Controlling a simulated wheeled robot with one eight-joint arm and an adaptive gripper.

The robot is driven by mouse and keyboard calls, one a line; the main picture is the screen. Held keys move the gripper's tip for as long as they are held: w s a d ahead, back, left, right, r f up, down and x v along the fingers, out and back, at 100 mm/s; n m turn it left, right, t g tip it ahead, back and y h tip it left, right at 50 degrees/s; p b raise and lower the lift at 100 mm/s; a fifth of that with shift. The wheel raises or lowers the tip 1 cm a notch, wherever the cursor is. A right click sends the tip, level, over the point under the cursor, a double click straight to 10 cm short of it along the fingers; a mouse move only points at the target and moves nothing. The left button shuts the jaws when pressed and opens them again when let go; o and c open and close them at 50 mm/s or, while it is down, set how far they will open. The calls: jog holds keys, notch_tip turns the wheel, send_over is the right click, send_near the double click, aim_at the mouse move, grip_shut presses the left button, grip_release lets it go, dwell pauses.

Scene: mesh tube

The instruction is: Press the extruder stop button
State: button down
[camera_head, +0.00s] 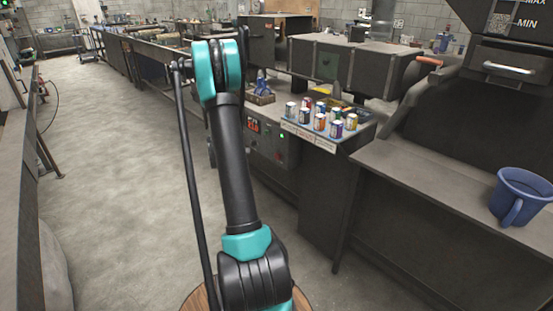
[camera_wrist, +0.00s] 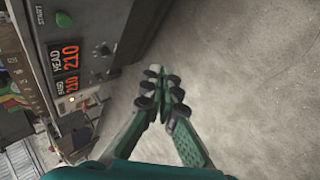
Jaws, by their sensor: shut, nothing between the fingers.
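The extruder's control panel (camera_head: 266,143) faces the aisle left of the bench with cans. It carries red number displays (camera_head: 253,126), a green button (camera_head: 281,135) and a small dark reddish round part (camera_head: 278,155) below it, possibly the stop button. In the wrist view the panel is turned sideways, with a green button (camera_wrist: 63,18) marked START and a dark knob (camera_wrist: 103,50). No stop label is readable there. My gripper (camera_wrist: 160,88) is shut and empty, its fingertips apart from the panel over the floor in that view. My arm hides it in the head view.
Several cans (camera_head: 320,118) stand on a tray beside the panel. A blue mug (camera_head: 521,195) stands on the grey bench (camera_head: 430,185) at right. The concrete floor (camera_head: 110,150) at left is clear. A long machine line runs toward the back.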

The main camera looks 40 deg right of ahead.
aim_at(276, 158)
jog(key=w+d+f+n+h, duration=0.2)
jog(key=w+d+f, duration=0.1)
jog(key=d+f, duration=0.7)
jog(key=shift+w+d+f+g, duration=0.15)
jog(key=shift+d+f+g, duration=0.15)
jog(key=shift+d, duration=0.85)
jog(key=d, duration=0.8)
jog(key=shift+w+d, duration=0.35)
jog(key=shift+d, duration=0.15)
jog(key=shift+d, duration=0.3)
jog(key=shift+d, duration=0.8)
dwell(1.0)
jog(key=shift+a, duration=1.2)
